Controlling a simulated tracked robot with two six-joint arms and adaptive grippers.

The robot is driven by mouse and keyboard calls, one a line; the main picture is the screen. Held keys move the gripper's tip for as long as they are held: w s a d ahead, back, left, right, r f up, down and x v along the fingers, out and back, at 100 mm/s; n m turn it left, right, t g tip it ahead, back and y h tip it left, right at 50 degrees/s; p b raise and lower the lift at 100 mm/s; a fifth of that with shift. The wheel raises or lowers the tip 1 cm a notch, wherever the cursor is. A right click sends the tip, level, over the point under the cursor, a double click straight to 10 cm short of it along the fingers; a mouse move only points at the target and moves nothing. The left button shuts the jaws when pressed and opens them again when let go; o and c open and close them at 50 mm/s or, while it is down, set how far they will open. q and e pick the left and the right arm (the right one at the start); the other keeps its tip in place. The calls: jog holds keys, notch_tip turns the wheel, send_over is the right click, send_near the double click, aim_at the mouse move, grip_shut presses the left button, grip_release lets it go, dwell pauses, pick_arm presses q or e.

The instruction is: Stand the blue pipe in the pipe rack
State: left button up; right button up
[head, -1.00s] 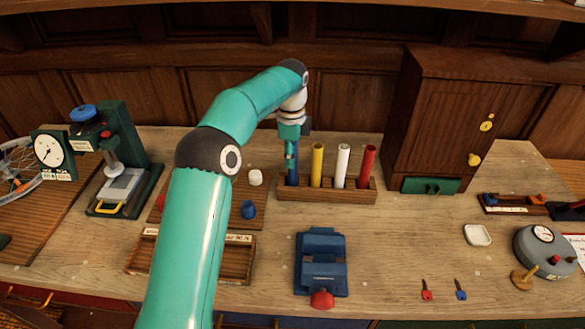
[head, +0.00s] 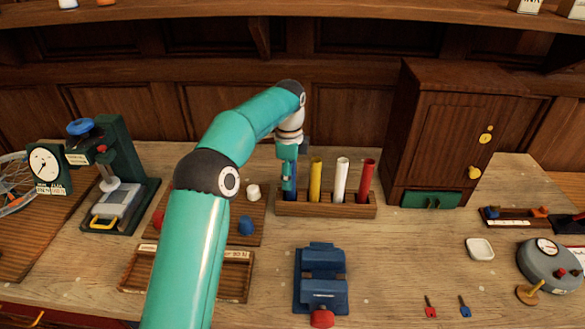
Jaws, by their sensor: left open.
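The wooden pipe rack (head: 326,209) stands at the back middle of the bench. The blue pipe (head: 293,183) is upright at the rack's leftmost place, largely covered by my left gripper. My left gripper (head: 288,188) points down there, its jaws open around or just beside the pipe; I cannot tell which, nor whether they touch. The pipe's lower end is hidden in the rack. A yellow pipe (head: 316,180), a white pipe (head: 341,180) and a red pipe (head: 366,180) stand upright to its right. My right gripper is out of view.
A wooden cabinet (head: 437,130) stands right of the rack. A blue vise (head: 321,277) is in front. A small white dish (head: 480,248) and two keys (head: 430,306) lie at the right. Bench between rack and vise is clear.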

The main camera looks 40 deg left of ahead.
pick_arm(q)
notch_tip(320, 180, up, 12)
jog(key=p, duration=0.4)
jog(key=shift+s, duration=0.1)
dwell(0.4)
